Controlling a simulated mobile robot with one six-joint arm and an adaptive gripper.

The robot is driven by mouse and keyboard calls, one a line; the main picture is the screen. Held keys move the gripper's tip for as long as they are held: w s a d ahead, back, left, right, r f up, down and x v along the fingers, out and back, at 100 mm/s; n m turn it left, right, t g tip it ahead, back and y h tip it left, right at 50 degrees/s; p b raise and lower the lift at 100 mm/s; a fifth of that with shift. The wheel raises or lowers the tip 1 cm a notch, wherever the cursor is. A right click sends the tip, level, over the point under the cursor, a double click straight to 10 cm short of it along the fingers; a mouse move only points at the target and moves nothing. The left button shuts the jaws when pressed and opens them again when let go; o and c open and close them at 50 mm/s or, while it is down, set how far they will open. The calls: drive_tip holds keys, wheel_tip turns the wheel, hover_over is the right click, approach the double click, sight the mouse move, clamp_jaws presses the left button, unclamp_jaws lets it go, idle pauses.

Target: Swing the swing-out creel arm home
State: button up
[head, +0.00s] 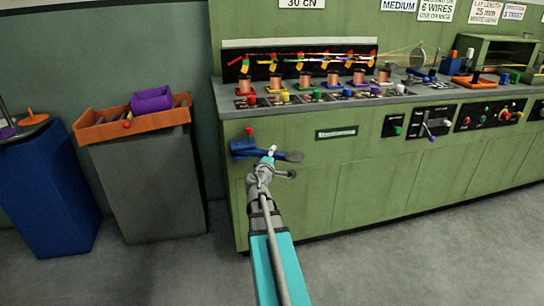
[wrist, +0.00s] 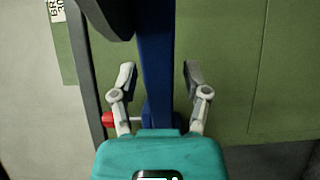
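The swing-out creel arm (head: 243,147) is a blue bar low on the left front of the green machine. A red knob (head: 250,131) stands at its left part, and a dark grey rounded end shows at its right. My gripper (head: 268,160) is in front of the bar and hides part of it. In the wrist view the blue bar (wrist: 155,65) runs between the two fingers of my gripper (wrist: 160,75). The fingers are open, with a gap on each side of the bar. The red knob (wrist: 108,119) shows beside the left finger.
The green machine (head: 350,190) carries a row of spools (head: 305,80) on its top. To the left stand a grey cabinet (head: 150,190) with an orange tray (head: 105,130) and a blue bin (head: 45,190). The floor in front is clear.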

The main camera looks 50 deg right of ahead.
idle(0.3)
drive_tip(key=shift+a, duration=0.15)
drive_tip(key=v, duration=0.7)
drive_tip(key=shift+a+f, duration=0.1)
drive_tip(key=shift+a, duration=0.05)
idle(0.6)
